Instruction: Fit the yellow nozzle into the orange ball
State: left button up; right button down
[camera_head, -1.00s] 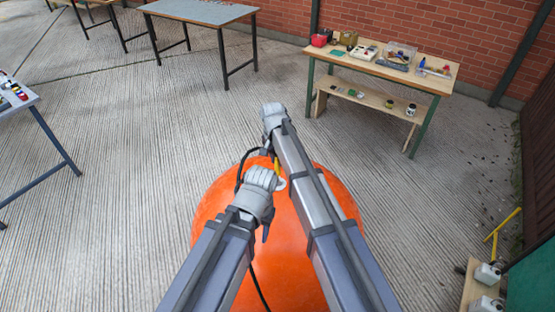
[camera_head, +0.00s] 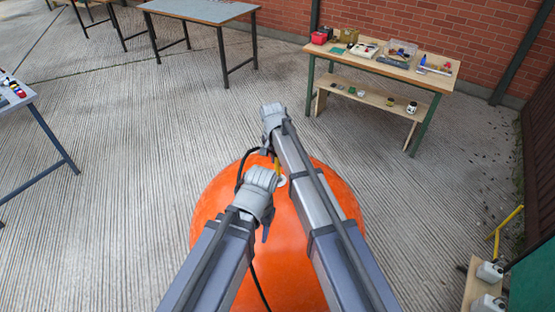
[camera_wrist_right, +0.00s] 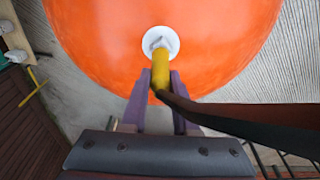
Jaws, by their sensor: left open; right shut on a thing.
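The orange ball (camera_head: 290,245) is large and stands on the floor below both of my arms. Its round white valve (camera_wrist_right: 160,41) shows in the right wrist view and, small, in the head view (camera_head: 281,181). My right gripper (camera_wrist_right: 161,85) is shut on the yellow nozzle (camera_wrist_right: 160,68). The nozzle's far end is at the valve; I cannot tell how deep it sits. A dark hose (camera_wrist_right: 220,122) runs from the nozzle to the right. My left gripper (camera_head: 264,228) is the lower one, over the ball's upper left; it is open, and its fingers are mostly hidden in the head view.
A wooden bench (camera_head: 435,82) with tools and boxes stands at the back right. A grey table (camera_head: 200,12) stands at the back, another (camera_head: 20,98) at the left. White canisters (camera_head: 488,272) and a yellow bar (camera_head: 508,222) are at lower right. Bare concrete surrounds the ball.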

jog(key=shift+f+b, duration=0.45)
jog(key=shift+f, duration=0.15)
jog(key=c, duration=0.6)
grip_release()
jog(key=shift+r, duration=0.1)
notch_tip(320, 180, up, 8)
jog(key=s+p, duration=0.1)
jog(key=p, duration=0.6)
jog(key=shift+a+p, duration=0.3)
jog(key=shift+p, duration=0.1)
jog(key=shift+f, duration=0.2)
